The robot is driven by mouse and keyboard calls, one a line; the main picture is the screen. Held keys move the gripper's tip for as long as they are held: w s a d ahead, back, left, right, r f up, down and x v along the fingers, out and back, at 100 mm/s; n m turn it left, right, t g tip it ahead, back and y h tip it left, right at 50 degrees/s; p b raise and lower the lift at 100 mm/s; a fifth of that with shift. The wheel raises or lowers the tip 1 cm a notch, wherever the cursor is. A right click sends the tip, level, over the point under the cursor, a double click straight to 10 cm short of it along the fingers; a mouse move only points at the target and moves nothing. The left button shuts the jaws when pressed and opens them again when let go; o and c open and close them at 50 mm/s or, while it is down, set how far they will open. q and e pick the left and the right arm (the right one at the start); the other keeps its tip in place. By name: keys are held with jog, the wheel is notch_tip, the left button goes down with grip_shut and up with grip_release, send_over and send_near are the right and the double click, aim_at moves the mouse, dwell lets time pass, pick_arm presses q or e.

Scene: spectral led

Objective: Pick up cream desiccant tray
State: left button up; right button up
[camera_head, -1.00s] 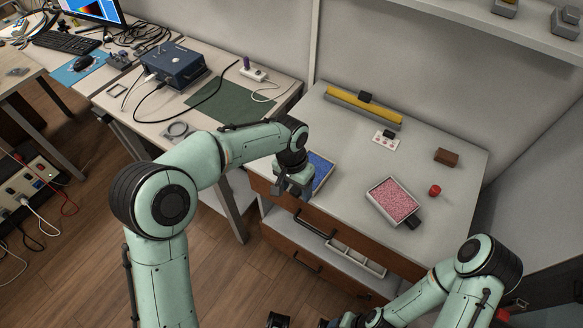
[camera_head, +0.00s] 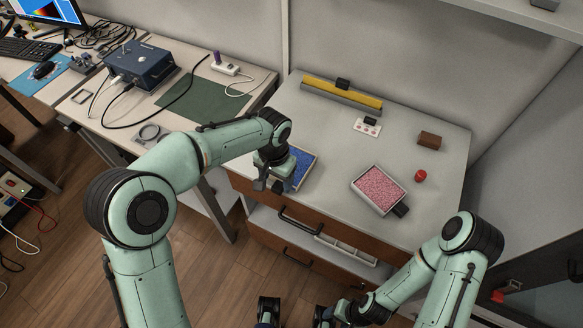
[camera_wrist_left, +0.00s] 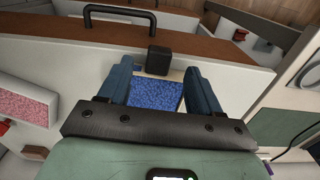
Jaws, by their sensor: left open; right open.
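A pale-rimmed tray of blue beads (camera_head: 309,171) lies near the front left edge of the white-topped cabinet; it also shows in the left wrist view (camera_wrist_left: 177,75), with a black block handle (camera_wrist_left: 158,60). A similar tray with pink beads (camera_head: 366,199) lies to its right. My left gripper (camera_head: 268,182) is open at the blue tray's front left, partly hiding it. In the left wrist view its fingers (camera_wrist_left: 160,88) appear on either side of the blue beads; contact cannot be told. My right gripper (camera_head: 294,314) is open and empty, low at the bottom edge.
A lower drawer (camera_head: 345,252) with pale dividers stands pulled out below the cabinet top. A red-capped item (camera_head: 420,175), a brown block (camera_head: 429,140), a small white switch box (camera_head: 367,127) and a yellow bar (camera_head: 342,94) stand on top. Clear surface separates the two trays.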

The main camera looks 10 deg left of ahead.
aim_at(277, 188)
pick_arm(q)
jog(key=f, duration=0.4)
jog(key=shift+s, duration=0.25)
grip_shut()
jog(key=shift+r, duration=0.1)
notch_tip(277, 188, up, 20)
jog(key=p, duration=0.2)
jog(key=shift+p, duration=0.35)
